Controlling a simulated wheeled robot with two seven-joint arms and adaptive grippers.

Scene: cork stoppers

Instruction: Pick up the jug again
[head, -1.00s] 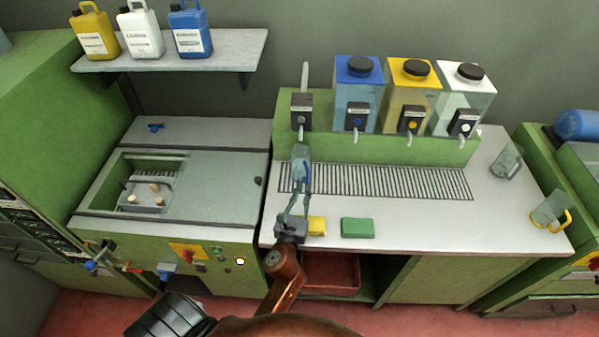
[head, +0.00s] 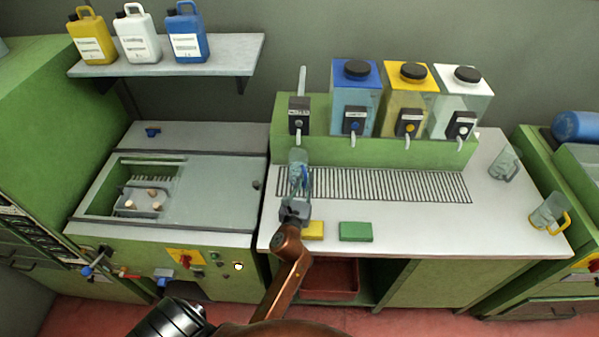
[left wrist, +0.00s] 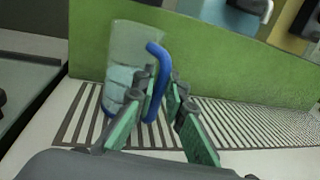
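A clear jug with a blue handle (head: 298,162) stands on the slatted grate below the grey tap, pale bluish in its lower part. In the left wrist view the jug (left wrist: 134,48) is just ahead, with its handle facing my left gripper (left wrist: 166,82). The gripper's green-lined fingers are apart, one on each side of the handle, with the left finger between handle and jug body. A small gap seems to show beside the handle. In the head view my left gripper (head: 296,200) is right in front of the jug. My right gripper is not in view.
A yellow sponge (head: 312,230) and a green sponge (head: 356,231) lie near the counter's front edge. Blue, yellow and white dispensers (head: 355,97) stand behind the grate. A yellow-handled jug (head: 548,212) and another clear jug (head: 504,163) stand at the right.

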